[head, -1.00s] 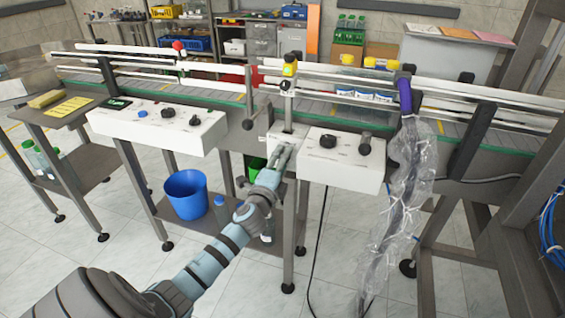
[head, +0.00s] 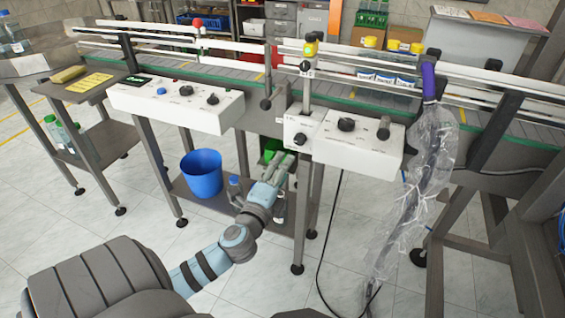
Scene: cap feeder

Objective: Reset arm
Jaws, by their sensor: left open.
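My left arm comes in from the lower left. Its gripper (head: 284,163) is open and empty, in front of the conveyor frame and just below the small white switch box (head: 303,131). The box has a dark knob on its front. From this view I cannot tell how far the fingers are from the frame behind them. My right gripper is not in view.
The conveyor (head: 340,98) runs across, with a left control box (head: 178,103) and a right control box (head: 350,139). A blue bin (head: 202,176) stands on the lower shelf. A plastic-wrapped hose (head: 418,180) hangs at right. Floor in front is open.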

